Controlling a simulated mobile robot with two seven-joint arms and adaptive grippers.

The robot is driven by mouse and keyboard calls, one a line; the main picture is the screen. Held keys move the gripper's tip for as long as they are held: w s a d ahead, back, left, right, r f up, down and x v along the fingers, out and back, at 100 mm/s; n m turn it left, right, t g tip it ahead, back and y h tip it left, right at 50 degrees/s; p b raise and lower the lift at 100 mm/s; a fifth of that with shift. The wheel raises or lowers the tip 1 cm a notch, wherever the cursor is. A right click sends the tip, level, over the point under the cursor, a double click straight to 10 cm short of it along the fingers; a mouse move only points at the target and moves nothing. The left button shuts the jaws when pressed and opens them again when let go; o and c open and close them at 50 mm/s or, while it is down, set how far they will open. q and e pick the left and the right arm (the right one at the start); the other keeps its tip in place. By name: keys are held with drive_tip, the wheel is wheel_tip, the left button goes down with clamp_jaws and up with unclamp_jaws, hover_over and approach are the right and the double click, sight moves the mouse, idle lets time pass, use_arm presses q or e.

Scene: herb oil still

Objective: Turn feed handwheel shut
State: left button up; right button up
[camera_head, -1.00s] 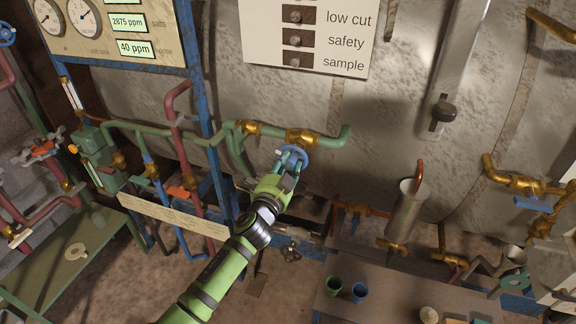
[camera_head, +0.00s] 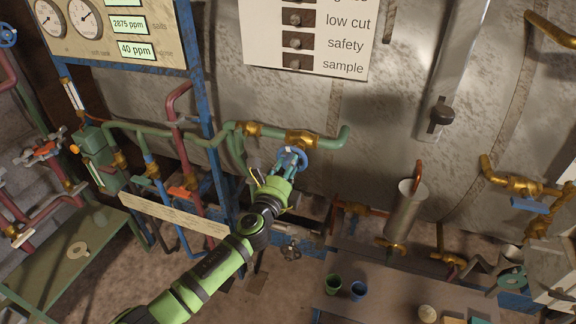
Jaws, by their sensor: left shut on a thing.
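The feed handwheel is probably the small blue wheel (camera_head: 291,157) below a brass valve (camera_head: 301,139) on the green pipe, in the middle of the head view; no label on it is readable. My left gripper (camera_head: 287,163) reaches up to it from the lower left and is shut on its rim. The fingers cover part of the wheel. My right gripper is not in view.
A green pipe (camera_head: 190,138) runs along the grey tank wall. A blue post (camera_head: 204,85) stands left of my arm.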

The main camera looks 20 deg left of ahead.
use_arm(q)
drive_tip(key=shift+a+r+m+p, duration=0.15)
drive_tip(key=shift+m+p, duration=0.15)
drive_tip(key=shift+m, duration=1.1)
drive_tip(key=o, duration=1.2)
drive_tip(key=shift+c, duration=0.2)
drive_tip(key=s, duration=1.2)
drive_tip(key=shift+a, duration=0.2)
